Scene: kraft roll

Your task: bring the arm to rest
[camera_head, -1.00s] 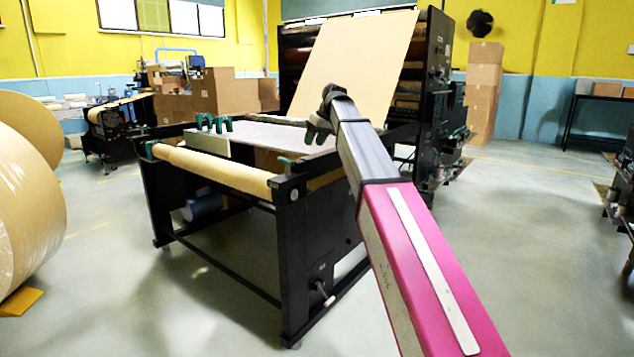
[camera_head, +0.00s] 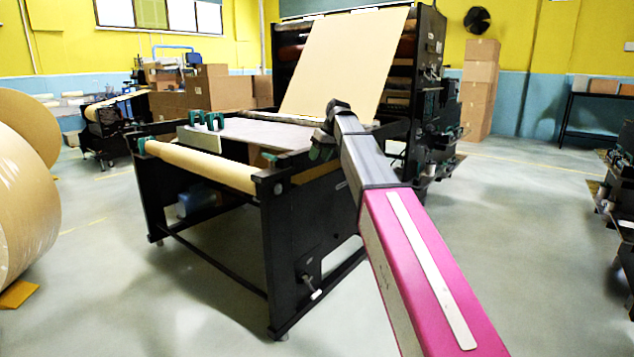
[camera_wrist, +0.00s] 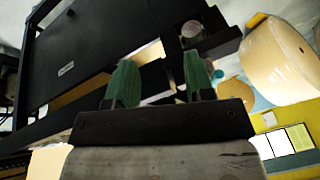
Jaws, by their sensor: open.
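My arm, with its pink link and grey forearm, reaches out from the lower right in the head view. My gripper (camera_head: 322,148) is at its far end, near the right side of the black machine frame (camera_head: 293,262); the head view does not show whether it touches the frame. In the wrist view its two green fingers (camera_wrist: 160,85) stand apart with nothing between them. The machine frame (camera_wrist: 85,50) fills much of the upper left there, tilted in the picture.
A kraft roll (camera_head: 205,168) lies across the front of the frame. A kraft sheet (camera_head: 345,65) slopes up behind. Large kraft rolls (camera_head: 25,195) stand at the left. Cardboard boxes (camera_head: 478,90) are stacked at the back right.

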